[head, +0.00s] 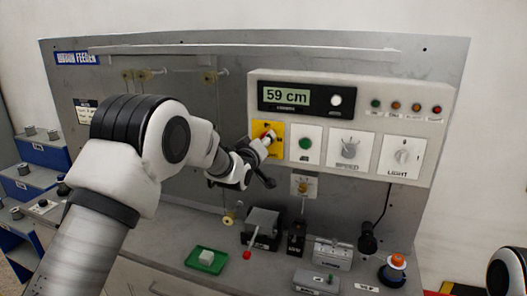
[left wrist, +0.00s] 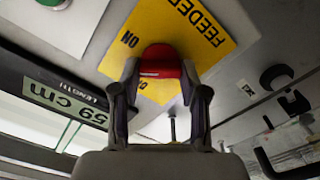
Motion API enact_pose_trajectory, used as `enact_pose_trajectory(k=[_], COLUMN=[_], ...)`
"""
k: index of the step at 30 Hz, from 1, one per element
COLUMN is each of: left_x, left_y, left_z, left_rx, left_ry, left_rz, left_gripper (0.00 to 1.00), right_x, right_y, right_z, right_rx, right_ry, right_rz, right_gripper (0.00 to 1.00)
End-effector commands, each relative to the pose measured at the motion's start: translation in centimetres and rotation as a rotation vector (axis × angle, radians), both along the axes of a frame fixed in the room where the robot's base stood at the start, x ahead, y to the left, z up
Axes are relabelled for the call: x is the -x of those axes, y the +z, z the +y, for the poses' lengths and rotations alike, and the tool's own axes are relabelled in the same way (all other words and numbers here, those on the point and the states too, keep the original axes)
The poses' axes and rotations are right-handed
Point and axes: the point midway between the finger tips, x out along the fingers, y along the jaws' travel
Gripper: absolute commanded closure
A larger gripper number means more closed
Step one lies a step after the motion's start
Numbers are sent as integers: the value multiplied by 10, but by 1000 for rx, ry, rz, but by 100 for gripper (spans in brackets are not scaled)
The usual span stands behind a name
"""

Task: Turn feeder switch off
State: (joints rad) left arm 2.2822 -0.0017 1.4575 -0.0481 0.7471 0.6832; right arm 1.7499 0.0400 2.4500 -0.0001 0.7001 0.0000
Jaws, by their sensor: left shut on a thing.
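The feeder switch is a red knob (left wrist: 162,60) on a yellow plate (left wrist: 218,42) marked FEEDER and ON, upside down in the left wrist view. In the head view the yellow plate (head: 268,169) is on the left of the white control panel, and the knob is mostly hidden by my gripper. My left gripper (head: 268,141) is at the plate. In the left wrist view its two fingers (left wrist: 161,80) are shut on the red knob, one on each side. The OFF marking cannot be made out. My right gripper is not in view.
A green button (head: 305,144), a SPEED dial (head: 349,148) and a LIGHT dial (head: 402,155) sit right of the switch. The display (head: 288,97) above reads 59 cm.

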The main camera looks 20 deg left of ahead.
Motion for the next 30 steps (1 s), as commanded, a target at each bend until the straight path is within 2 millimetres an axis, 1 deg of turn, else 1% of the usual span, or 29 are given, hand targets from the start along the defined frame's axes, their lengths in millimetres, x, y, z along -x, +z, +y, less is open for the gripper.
enact_pose_trajectory(k=[1, 12, 21, 30], left_x=[0, 0, 0, 0], left_y=[-5, -5, -5, -5], left_z=[0, 1, 2, 2], left_rx=[42, 393, 665, 857], left_ry=[0, 0, -1, 0], left_rz=[0, 13, 23, 31], left_gripper=[91, 91, 91, 91], right_x=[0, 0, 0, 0], right_y=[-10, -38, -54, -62], right_z=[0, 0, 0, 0], right_rx=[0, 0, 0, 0], right_ry=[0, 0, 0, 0], right_rz=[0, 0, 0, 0], right_gripper=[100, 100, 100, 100])
